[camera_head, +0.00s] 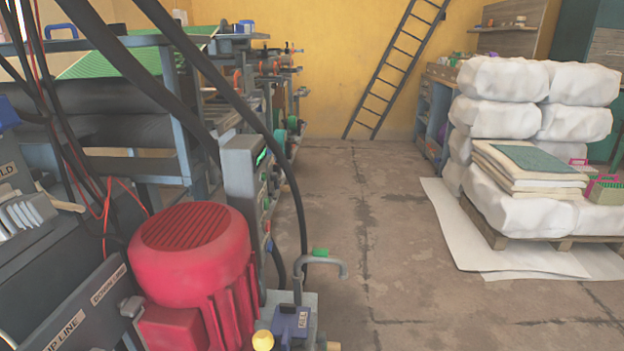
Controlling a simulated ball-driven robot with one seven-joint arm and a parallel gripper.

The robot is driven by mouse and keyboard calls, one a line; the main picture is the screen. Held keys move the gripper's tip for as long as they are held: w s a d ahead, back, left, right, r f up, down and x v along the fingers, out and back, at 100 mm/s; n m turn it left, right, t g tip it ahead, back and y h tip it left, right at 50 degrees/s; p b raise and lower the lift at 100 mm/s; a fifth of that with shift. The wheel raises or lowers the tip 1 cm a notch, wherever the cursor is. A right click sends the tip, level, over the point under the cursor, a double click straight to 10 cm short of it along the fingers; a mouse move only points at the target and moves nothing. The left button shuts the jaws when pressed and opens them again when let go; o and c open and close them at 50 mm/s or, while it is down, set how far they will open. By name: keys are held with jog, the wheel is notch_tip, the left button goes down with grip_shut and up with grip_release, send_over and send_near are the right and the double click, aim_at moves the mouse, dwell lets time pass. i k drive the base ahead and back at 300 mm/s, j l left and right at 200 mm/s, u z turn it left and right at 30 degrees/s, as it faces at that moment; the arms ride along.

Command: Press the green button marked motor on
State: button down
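A grey upright control box (243,185) stands behind the red motor, seen nearly edge-on. Its narrow face on the right carries a lit green strip (261,157) near the top. Small coloured controls sit below the strip, including a greenish one (266,203). They are too small and too oblique for me to read any label, so I cannot tell which is marked motor on. My gripper is not in view.
A red motor (192,255) fills the lower left, beside a large press (105,125). A blue block (291,322) and bent grey handle (325,260) stand in front. Black cables cross near the box. White sacks (502,78) stand right; floor (375,240) between is clear.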

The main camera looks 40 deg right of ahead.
aim_at(264, 204)
jog(key=i+l+z, duration=0.15)
jog(key=i, duration=0.35)
jog(key=i+l+z, duration=0.1)
jog(key=i, duration=0.35)
